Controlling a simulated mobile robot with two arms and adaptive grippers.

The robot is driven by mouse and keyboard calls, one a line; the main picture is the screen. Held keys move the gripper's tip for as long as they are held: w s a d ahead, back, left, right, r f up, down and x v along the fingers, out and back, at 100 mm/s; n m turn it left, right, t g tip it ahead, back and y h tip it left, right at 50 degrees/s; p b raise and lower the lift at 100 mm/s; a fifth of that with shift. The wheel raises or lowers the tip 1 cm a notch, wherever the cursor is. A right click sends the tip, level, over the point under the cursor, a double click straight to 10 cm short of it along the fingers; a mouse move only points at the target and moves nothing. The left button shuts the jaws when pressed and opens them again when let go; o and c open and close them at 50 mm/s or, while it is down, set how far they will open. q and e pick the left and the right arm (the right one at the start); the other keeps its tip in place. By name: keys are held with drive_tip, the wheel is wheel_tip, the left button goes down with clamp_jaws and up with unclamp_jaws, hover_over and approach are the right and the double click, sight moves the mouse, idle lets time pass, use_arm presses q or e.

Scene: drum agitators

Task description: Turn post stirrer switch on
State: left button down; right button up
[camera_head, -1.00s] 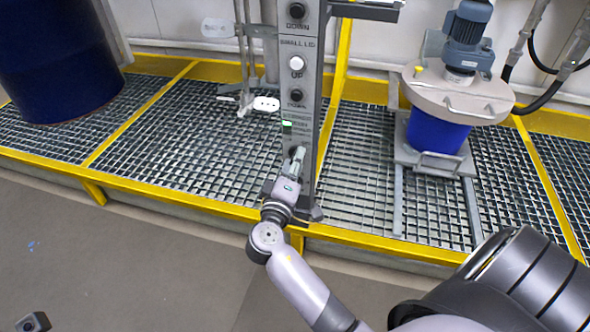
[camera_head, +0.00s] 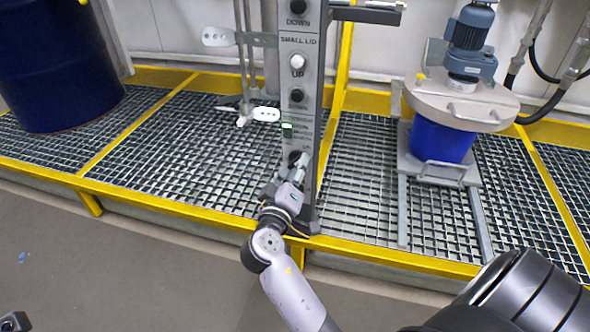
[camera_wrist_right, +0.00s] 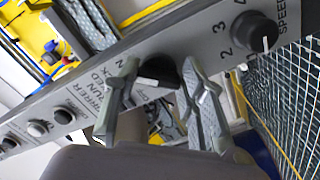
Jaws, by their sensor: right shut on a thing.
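The grey control post (camera_head: 300,55) stands upright with a column of knobs and buttons. Low on it is a black rotary switch (camera_head: 294,157), partly hidden by my right gripper (camera_head: 288,176). In the right wrist view, the fingers of my right gripper (camera_wrist_right: 155,100) are on either side of the black switch (camera_wrist_right: 158,70) and shut on it. A white mark shows on the switch, with partly covered lettering beside it.
A black speed knob (camera_wrist_right: 255,32) is beside the switch in the right wrist view. Metal grating (camera_head: 185,135) with yellow edges surrounds the post. A blue drum (camera_head: 60,65) is at left; a blue container (camera_head: 440,140) under a motor is at right.

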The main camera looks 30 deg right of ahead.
drive_tip(key=shift+f, duration=0.1)
drive_tip(key=o, duration=1.2)
drive_tip(key=shift+c, duration=0.2)
